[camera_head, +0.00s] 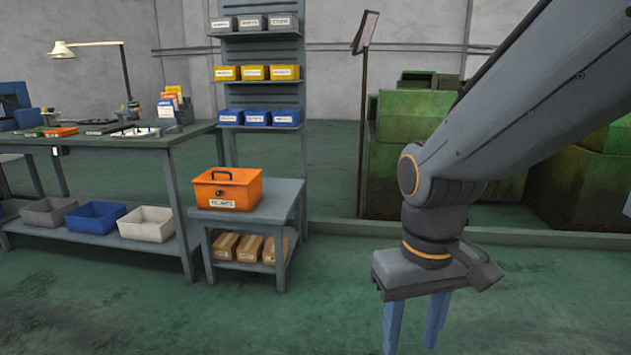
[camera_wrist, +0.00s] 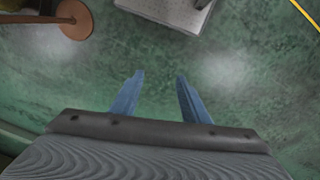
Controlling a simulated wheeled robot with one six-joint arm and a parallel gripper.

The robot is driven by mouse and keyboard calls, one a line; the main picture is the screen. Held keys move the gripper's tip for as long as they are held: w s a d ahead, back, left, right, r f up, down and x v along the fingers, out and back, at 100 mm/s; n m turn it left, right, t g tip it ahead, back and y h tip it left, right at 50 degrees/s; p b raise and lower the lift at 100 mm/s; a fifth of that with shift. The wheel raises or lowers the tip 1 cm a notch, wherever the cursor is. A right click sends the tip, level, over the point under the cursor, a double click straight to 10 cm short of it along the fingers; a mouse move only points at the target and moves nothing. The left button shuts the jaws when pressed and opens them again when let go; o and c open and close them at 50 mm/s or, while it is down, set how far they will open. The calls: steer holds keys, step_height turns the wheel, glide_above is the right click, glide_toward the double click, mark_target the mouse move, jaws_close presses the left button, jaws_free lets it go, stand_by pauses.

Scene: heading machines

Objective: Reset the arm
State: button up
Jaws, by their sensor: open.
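My gripper (camera_head: 416,322) hangs from my arm at the right of the head view, pointing down over the green floor. Its two blue fingers are apart with nothing between them. In the wrist view my gripper (camera_wrist: 156,92) also shows open and empty above bare floor. My arm reaches in from the upper right of the head view and bends down at the wrist.
An orange box (camera_head: 228,188) stands on a small grey table (camera_head: 268,212) left of my gripper. A workbench (camera_head: 110,141) with a lamp is at the left. A bin rack (camera_head: 262,35) and green machines (camera_head: 400,170) stand behind. The floor (camera_head: 300,310) before the table is clear.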

steer(key=s+d+r+m+p, duration=0.1)
steer(key=d+r+p, duration=0.4)
steer(key=p, duration=0.8)
steer(key=shift+s+r+m, duration=0.3)
steer(key=shift+r+m, duration=0.2)
steer(key=shift+m, duration=0.1)
steer(key=shift+c, duration=1.4)
steer(key=shift+d, duration=0.15)
